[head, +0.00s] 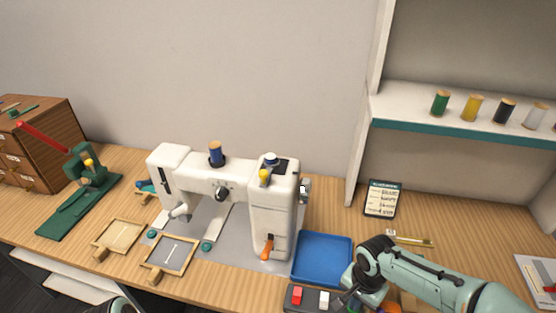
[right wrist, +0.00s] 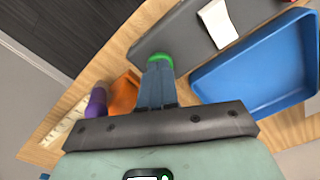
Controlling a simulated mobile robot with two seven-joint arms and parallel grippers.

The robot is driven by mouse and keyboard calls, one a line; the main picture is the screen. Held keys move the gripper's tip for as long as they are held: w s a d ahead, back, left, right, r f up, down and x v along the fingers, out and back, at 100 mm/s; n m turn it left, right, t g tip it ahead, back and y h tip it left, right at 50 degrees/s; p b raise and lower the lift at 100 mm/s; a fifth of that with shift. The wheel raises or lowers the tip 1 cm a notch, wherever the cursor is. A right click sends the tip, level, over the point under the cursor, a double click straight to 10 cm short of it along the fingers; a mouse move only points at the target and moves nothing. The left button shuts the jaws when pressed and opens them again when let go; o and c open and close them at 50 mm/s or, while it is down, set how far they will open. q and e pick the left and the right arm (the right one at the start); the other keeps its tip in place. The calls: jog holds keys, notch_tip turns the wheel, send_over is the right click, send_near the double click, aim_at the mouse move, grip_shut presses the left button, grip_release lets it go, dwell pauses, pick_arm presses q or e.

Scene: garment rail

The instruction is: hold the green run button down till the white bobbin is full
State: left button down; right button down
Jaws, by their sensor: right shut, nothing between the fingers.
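The green run button (right wrist: 160,57) shows in the right wrist view at the end of a dark control box (right wrist: 185,38). My right gripper (right wrist: 159,66) is shut and empty, its fingertips over the button and covering part of it. I cannot tell how far the button is pressed. In the head view my right gripper (head: 347,296) is at the right end of the box and hides the button. The white bobbin (head: 270,157) appears to be on top of the white sewing machine (head: 268,215); its fill is too small to read. My left gripper is out of view.
The box also has a red button (head: 297,295) and a white switch (head: 323,300). A blue tray (head: 322,257) lies just behind the box. An orange object (right wrist: 124,92) and a purple spool (right wrist: 96,102) are close to the fingers. A wooden frame (head: 168,256) lies at left.

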notch_tip(320, 180, up, 10)
jog(key=p, duration=0.6)
jog(key=shift+p, duration=0.3)
jog(key=shift+s, duration=0.1)
